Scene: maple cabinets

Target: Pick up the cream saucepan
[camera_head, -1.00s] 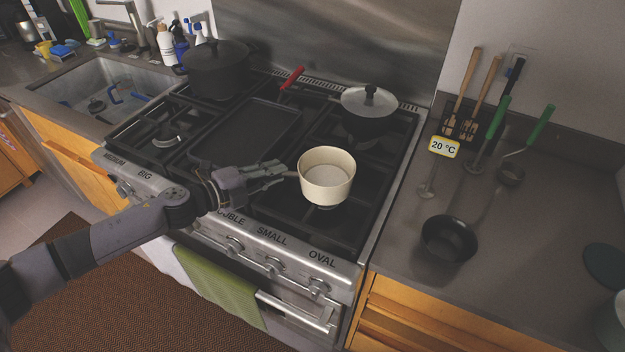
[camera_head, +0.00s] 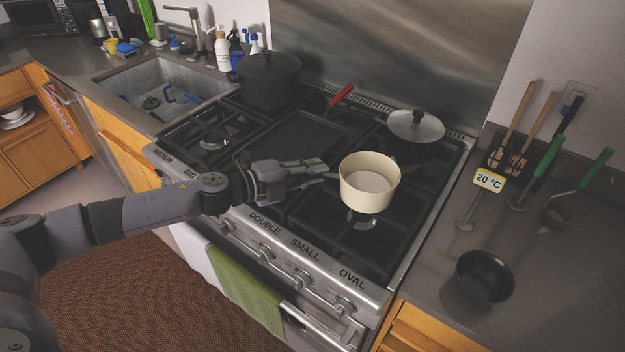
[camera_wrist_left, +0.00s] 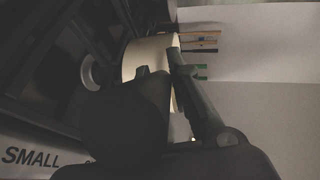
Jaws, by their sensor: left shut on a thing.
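The cream saucepan (camera_head: 369,184) is over the front right part of the stove, upright and empty inside. My left gripper (camera_head: 318,170) comes in from the left and is shut on the saucepan's handle, which is mostly hidden by the fingers. The saucepan looks raised a little above the grates, with a burner showing below it. In the left wrist view the cream saucepan (camera_wrist_left: 147,56) shows partly behind the dark fingers (camera_wrist_left: 170,85). My right gripper does not show.
A black bowl (camera_head: 484,276) and utensils sit on the right counter. The sink (camera_head: 165,90) is at left.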

